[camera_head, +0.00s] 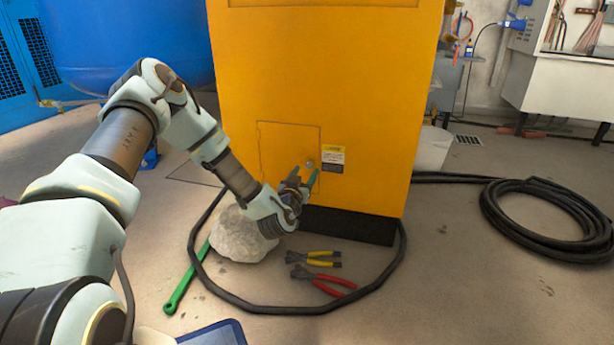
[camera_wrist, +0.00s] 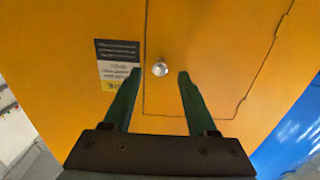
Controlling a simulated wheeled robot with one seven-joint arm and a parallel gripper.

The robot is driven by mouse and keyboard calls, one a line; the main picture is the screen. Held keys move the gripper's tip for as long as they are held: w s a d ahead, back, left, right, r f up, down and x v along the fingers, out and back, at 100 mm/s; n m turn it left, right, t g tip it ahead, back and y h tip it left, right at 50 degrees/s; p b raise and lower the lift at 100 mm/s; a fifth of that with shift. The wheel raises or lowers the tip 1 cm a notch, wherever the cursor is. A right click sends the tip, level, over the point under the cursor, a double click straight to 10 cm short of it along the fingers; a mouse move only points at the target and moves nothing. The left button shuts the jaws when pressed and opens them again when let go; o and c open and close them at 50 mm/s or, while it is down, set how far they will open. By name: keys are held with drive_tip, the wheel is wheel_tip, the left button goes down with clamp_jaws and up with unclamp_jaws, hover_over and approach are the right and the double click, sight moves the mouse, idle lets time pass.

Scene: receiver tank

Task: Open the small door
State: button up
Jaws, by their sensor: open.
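The small door (camera_head: 282,147) is a yellow panel low on the front of the yellow cabinet, and it looks shut. It also shows in the wrist view (camera_wrist: 205,50). Its round silver knob (camera_wrist: 160,68) sits near the door's edge beside a label; the knob also shows in the head view (camera_head: 310,164). My gripper (camera_head: 305,175) is in front of the door's lower part by the knob. In the wrist view its two green fingers (camera_wrist: 155,85) are open, with the knob seen between and just beyond their tips. No contact with the knob is visible.
A black and yellow label (camera_head: 333,158) is beside the door. A pale rock (camera_head: 242,236), a green bar (camera_head: 187,278), yellow-handled pliers (camera_head: 315,258) and red-handled pliers (camera_head: 322,281) lie on the floor below. A black hose (camera_head: 290,309) loops around them.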

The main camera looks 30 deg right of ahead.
drive_tip(key=shift+b+x, duration=0.3)
drive_tip(key=shift+x, duration=0.95)
drive_tip(key=shift+c, duration=0.4)
clamp_jaws()
